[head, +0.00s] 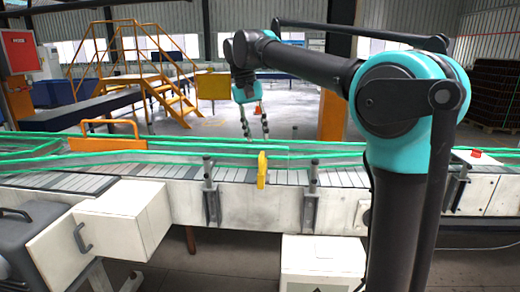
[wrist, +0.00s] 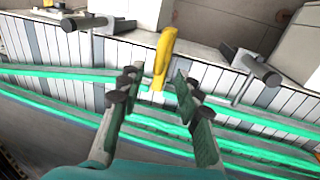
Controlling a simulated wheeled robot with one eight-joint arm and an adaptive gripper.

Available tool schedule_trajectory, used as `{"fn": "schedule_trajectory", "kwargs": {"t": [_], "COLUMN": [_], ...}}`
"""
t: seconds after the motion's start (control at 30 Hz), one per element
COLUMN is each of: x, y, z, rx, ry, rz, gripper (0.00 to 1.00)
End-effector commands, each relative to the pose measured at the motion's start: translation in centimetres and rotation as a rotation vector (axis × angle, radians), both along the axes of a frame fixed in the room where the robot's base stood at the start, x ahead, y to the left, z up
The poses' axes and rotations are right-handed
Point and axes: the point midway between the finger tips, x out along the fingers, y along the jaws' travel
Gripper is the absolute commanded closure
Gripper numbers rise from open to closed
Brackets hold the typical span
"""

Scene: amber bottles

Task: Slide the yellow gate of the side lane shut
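A small upright yellow piece (head: 262,170), which looks like the gate's plate or handle, stands at the near edge of the conveyor in the head view. It also shows in the wrist view (wrist: 164,55), just beyond my fingertips and roughly in line with the gap between them. My gripper (head: 256,134) hangs over the conveyor with its fingers pointing down. In the wrist view my gripper (wrist: 157,82) is open and nothing is held between the fingers. I cannot tell the exact height between fingertips and yellow piece.
Green guide rails (head: 200,143) run along the conveyor. Dark posts with round ends (head: 211,190) stand at its near side, on both sides of the yellow piece. A red button (head: 476,154) sits at right.

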Motion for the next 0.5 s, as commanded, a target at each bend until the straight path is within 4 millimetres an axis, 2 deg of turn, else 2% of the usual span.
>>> {"fn": "schedule_trajectory", "kwargs": {"t": [0.1,0.23,0.5], "x": [0.0,0.0,0.0], "y": [-0.5,-0.8,-1.1], "z": [-2.2,-4.0,-5.5], "rx": [0.0,0.0,0.0], "ry": [0.0,0.0,0.0], "rz": [-0.001,0.0,0.001], "gripper": [0.66,0.66,0.66]}}
